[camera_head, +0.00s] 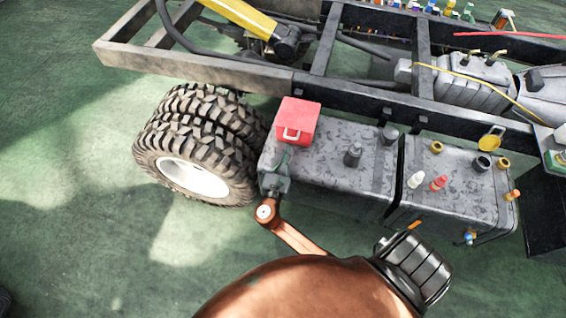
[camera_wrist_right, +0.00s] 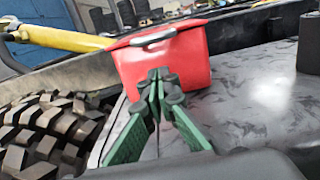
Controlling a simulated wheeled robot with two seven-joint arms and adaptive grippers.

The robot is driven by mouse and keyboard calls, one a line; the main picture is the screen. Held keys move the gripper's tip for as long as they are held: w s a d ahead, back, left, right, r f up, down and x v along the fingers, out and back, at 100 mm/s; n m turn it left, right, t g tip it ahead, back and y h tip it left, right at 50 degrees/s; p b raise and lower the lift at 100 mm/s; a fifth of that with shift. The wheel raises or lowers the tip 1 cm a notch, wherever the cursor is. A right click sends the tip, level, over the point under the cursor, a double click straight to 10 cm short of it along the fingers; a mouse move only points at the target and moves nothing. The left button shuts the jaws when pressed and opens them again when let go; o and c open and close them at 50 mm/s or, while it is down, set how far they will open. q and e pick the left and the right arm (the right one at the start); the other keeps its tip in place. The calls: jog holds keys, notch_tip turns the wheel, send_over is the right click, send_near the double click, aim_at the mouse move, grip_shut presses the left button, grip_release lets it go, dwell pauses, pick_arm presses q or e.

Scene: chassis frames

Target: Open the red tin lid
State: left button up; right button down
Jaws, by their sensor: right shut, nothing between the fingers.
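The red tin (camera_head: 298,121) stands on the left end of the grey tank, with a pale handle on its near upper edge. In the right wrist view the red tin (camera_wrist_right: 165,62) is straight ahead, its lid down and its metal handle at the top. My right gripper (camera_head: 284,158) is just in front of the tin, below the handle. In the wrist view its green fingers (camera_wrist_right: 159,78) meet at the tips with nothing between them. The tips overlap the tin's front face; I cannot tell whether they touch it. My left gripper is not in view.
The tin stands on a grey tank (camera_head: 335,165) beside a second tank (camera_head: 460,195) with several small bottles and caps on top. A large tyre (camera_head: 195,140) is close on the left. Dark frame rails (camera_head: 365,92) run behind. Green floor (camera_head: 60,220) is free at left.

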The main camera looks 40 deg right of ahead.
jog(key=shift+w+d+r, duration=0.1)
jog(key=shift+d+r, duration=0.05)
jog(key=shift+r, duration=1.15)
